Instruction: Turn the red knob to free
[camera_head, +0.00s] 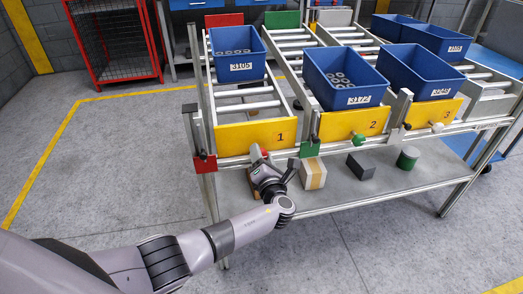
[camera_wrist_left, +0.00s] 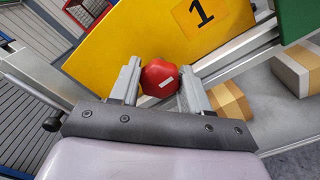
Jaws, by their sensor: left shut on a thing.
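The red knob (camera_wrist_left: 160,78) is a faceted knob with a white mark on its face, in front of the yellow panel (camera_wrist_left: 165,35) marked 1. In the left wrist view it sits between the two fingers of my left gripper (camera_wrist_left: 158,84), which is shut on it. In the head view my left gripper (camera_head: 266,160) is at the front rail below the yellow panel numbered 1 (camera_head: 255,136); a bit of red shows there beside the fingers. My right gripper is in neither view.
Blue bins stand on the roller lanes, one (camera_head: 238,60) in lane 1. A cardboard box (camera_head: 313,173), a dark block (camera_head: 361,165) and a green cylinder (camera_head: 407,157) are on the lower shelf. The floor left is clear.

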